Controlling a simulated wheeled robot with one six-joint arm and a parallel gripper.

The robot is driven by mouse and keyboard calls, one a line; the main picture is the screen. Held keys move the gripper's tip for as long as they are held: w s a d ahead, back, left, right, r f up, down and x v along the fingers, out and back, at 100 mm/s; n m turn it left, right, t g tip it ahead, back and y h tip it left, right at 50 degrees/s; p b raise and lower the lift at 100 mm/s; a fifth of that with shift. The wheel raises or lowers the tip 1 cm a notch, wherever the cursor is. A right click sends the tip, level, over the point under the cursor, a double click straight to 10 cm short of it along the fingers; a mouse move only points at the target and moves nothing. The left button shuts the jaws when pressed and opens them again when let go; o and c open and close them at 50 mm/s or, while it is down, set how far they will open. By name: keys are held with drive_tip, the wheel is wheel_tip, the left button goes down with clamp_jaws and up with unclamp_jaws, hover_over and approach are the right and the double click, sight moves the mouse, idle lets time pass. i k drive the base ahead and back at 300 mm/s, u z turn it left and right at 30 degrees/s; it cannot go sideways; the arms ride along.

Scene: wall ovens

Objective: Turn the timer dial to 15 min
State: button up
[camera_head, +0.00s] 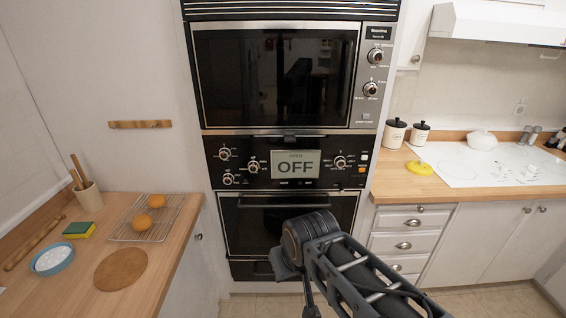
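The wall oven's black control panel (312,178) runs across the middle of the tall unit. Its grey display (296,165) reads OFF. Left of the display are three round knobs: an upper one (224,154), a middle one (253,167) and a lower one (228,180). A single knob (340,162) is right of it. The upper oven has two more knobs, one high (376,56) and one lower (370,89). Labels are too small to tell which is the timer dial. My gripper (292,272) is below the panel, before the lower oven door, apart from all knobs; its fingers are largely hidden.
The lower oven door (240,235) has a horizontal handle. A left counter (75,225) holds a wire rack (128,232), a round board (121,269), a blue bowl (53,260) and a sponge. A right counter (400,186) holds canisters and a yellow item. Space before the panel is clear.

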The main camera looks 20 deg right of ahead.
sight(225, 153)
drive_tip(key=z, duration=0.8)
drive_tip(key=i, duration=0.85)
drive_tip(key=u, duration=2.6)
